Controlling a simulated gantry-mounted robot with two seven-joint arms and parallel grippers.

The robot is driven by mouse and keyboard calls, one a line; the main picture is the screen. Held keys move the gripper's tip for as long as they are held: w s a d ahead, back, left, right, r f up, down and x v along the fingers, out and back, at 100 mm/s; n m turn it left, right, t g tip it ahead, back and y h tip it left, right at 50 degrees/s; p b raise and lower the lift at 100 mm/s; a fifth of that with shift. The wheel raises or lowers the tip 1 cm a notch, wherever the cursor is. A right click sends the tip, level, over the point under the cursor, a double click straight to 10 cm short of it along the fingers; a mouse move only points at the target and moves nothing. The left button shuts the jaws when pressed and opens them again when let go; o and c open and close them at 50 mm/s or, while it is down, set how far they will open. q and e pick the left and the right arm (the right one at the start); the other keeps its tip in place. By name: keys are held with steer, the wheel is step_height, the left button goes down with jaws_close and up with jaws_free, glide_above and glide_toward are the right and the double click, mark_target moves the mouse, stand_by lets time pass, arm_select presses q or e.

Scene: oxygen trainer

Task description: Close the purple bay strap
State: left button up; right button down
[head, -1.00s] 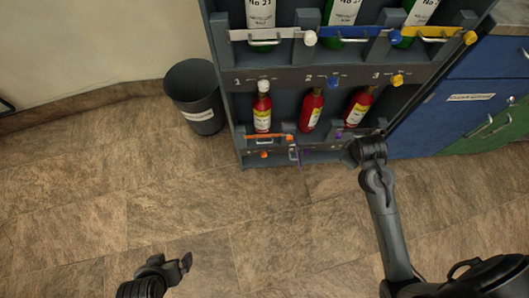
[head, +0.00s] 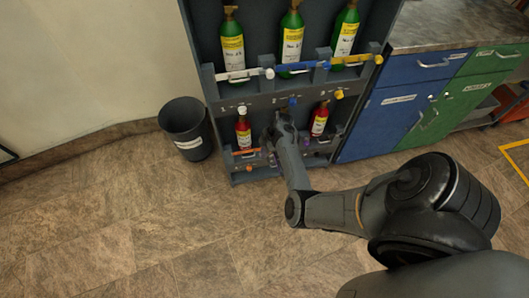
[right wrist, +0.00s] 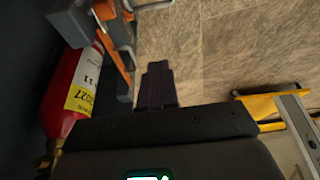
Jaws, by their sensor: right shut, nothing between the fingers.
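The purple strap (head: 272,160) shows as a small purple piece at the front of the rack's lowest shelf, left of my forearm; most of it is hidden. A purple knob (head: 306,142) is on the shelf front, right of the arm. My right gripper (head: 281,121) is in front of the middle lower bay and hides the bottle there. In the right wrist view its fingers (right wrist: 160,85) are together and empty, apart from the red bottle (right wrist: 70,95) and orange strap (right wrist: 115,45) at the left. My left gripper is out of view.
The rack (head: 208,95) holds green bottles above, behind white, blue and yellow straps. Red bottles stand below, including one at the left (head: 243,130) and one at the right (head: 319,120). A dark bin (head: 185,128) stands left; blue cabinets (head: 385,120) stand right. Floor in front is clear.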

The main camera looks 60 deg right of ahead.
step_height(320, 180, down, 7)
steer(key=s+b, duration=0.1)
steer(key=b, duration=0.4)
steer(key=shift+d+f, duration=0.2)
steer(key=shift+d, duration=0.2)
steer(key=shift+s, duration=0.1)
